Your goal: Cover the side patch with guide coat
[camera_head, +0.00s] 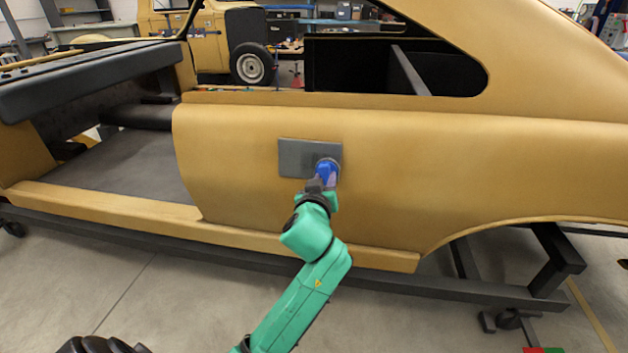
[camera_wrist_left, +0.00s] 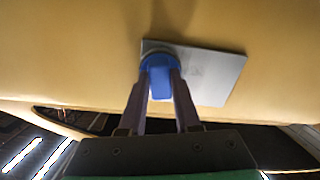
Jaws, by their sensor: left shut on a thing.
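The side patch (camera_head: 296,150) is a flat grey rectangle on the tan side panel of the car shell (camera_head: 230,150); it also shows in the left wrist view (camera_wrist_left: 215,80). My left gripper (camera_head: 325,180) is shut on a blue round applicator (camera_head: 327,168). In the left wrist view the two fingers grip the applicator (camera_wrist_left: 160,80) from both sides. It lies over the patch's lower right part in the head view and looks to be against or very near it. The contact face is hidden. A faint darker area shows on the patch around the applicator; coat or shadow, I cannot tell.
The shell stands on a dark frame (camera_head: 500,290) with legs and casters at the right. The open door bay (camera_head: 110,170) lies left of the panel. Another tan vehicle (camera_head: 215,45) stands behind. The concrete floor (camera_head: 130,290) in front looks mostly clear.

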